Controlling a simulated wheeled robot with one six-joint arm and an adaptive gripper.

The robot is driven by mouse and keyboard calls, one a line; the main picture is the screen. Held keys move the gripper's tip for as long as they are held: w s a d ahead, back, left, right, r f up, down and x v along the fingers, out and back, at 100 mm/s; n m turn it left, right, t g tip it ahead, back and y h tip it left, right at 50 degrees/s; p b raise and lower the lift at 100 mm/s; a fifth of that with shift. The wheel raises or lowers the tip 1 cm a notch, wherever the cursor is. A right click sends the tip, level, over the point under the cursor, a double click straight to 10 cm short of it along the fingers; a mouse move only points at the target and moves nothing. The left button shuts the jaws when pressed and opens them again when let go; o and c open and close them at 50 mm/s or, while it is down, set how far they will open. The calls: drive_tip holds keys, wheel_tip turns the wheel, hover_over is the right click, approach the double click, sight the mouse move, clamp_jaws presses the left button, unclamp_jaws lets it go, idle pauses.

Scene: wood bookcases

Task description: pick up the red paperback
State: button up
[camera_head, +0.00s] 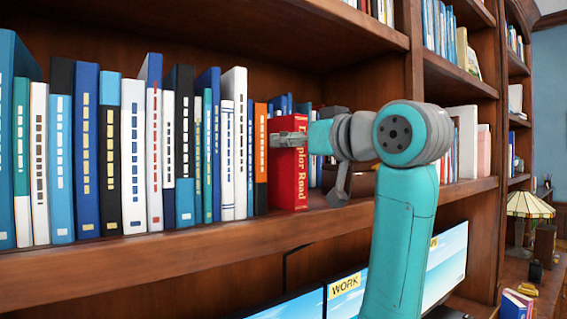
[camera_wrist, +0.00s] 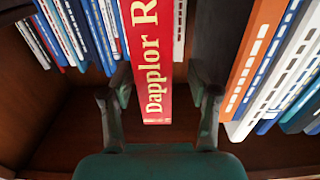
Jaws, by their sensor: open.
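The red paperback (camera_head: 287,178) stands upright on the bookcase shelf at the right end of the row, its spine reading "Dapplor Road" in yellow letters. In the wrist view, the red paperback (camera_wrist: 150,65) lies between the two fingers of my gripper (camera_wrist: 158,95), with a visible gap to each finger. My gripper (camera_head: 288,139) is at the upper part of the book in the head view. It is open. The far finger is partly hidden in the head view, so I cannot tell there how deep the fingers reach.
An orange and black book (camera_head: 260,160) stands just left of the red paperback, with a long row of upright books beyond it. The shelf board (camera_head: 150,255) runs below. Monitors (camera_head: 345,290) stand under the shelf. A lamp (camera_head: 528,207) is at the far right.

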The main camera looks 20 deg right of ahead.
drive_tip(key=x, duration=0.4)
drive_tip(key=shift+w+d+r, duration=0.15)
drive_tip(key=shift+d+r, duration=0.05)
clamp_jaws()
